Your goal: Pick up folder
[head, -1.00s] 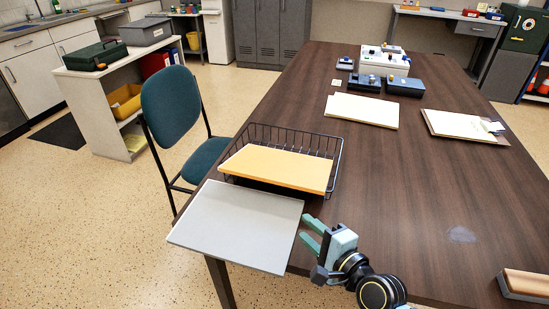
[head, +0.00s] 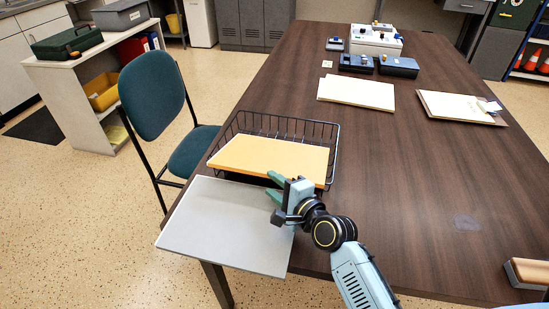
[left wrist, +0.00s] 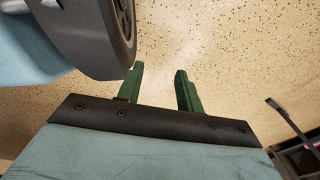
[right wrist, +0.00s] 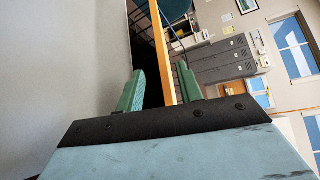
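An orange folder (head: 270,156) lies in a black wire tray (head: 333,150) at the table's left edge. A flat grey panel (head: 215,225) lies in front of the tray and sticks out past the table edge. My right gripper (head: 272,187) is at the folder's near edge, its fingers apart. In the right wrist view, the orange folder (right wrist: 163,50) shows edge-on as a strip between the fingers of the right gripper (right wrist: 160,85); I cannot tell whether they touch it. My left gripper (left wrist: 160,85) is open and empty above the floor, outside the head view.
Cream folders (head: 356,92) and a clipboard with papers (head: 458,106) lie farther back on the dark table (head: 400,170). Devices (head: 375,42) stand at the far end. A green chair (head: 152,92) stands left of the table. A wooden-topped block (head: 528,273) lies at the right.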

